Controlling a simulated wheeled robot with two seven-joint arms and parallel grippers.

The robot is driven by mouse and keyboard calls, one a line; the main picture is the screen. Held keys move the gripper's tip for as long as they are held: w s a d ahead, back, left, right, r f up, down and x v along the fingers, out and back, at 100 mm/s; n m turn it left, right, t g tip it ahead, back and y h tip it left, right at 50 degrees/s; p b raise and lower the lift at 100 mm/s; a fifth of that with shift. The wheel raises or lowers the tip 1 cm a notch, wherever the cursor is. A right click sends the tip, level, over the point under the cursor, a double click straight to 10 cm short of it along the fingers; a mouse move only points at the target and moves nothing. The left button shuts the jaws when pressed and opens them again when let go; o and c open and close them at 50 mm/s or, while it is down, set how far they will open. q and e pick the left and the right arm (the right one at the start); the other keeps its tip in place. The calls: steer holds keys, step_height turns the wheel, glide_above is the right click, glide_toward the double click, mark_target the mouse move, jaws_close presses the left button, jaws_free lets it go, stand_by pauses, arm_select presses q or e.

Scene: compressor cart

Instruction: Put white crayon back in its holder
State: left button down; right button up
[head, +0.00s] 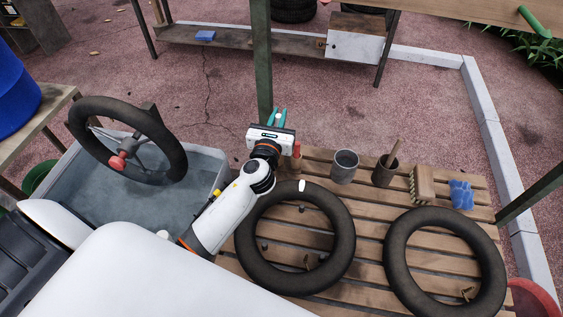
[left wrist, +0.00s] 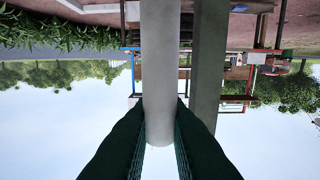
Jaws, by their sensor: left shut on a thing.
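My left gripper (head: 278,118) is raised above the far left part of the slatted table, its green fingers pointing away from me. In the left wrist view its fingers (left wrist: 160,135) are shut on a pale cylinder, the white crayon (left wrist: 160,65). The crayon is hard to make out in the head view, where the gripper body hides that area. A grey metal cup (head: 344,166) and a dark brown cup (head: 385,170) with a wooden stick in it stand on the table to the right. I cannot tell which is the holder. My right gripper is not in view.
Two black inner tubes (head: 295,283) (head: 445,262) lie on the slatted table. A wooden brush (head: 421,184) and blue cloth (head: 461,195) lie at right. A green post (head: 262,60) rises behind my gripper. A water tub (head: 130,225) with a wheel stands at left.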

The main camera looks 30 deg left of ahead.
arm_select(q)
steer(key=f+b, duration=0.1)
steer(key=f, duration=0.1)
steer(key=f+b, duration=0.1)
steer(key=f, duration=0.1)
steer(key=f+b, duration=0.1)
steer(key=f, duration=0.1)
steer(key=shift+w+a+f, duration=0.2)
steer(key=shift+w, duration=0.1)
step_height(320, 180, down, 4)
steer(key=b, duration=0.3)
steer(key=shift+r, duration=0.1)
steer(key=c, duration=1.8)
jaws_free()
steer(key=shift+c, duration=0.2)
steer(key=o, duration=0.4)
steer(key=shift+o, duration=0.2)
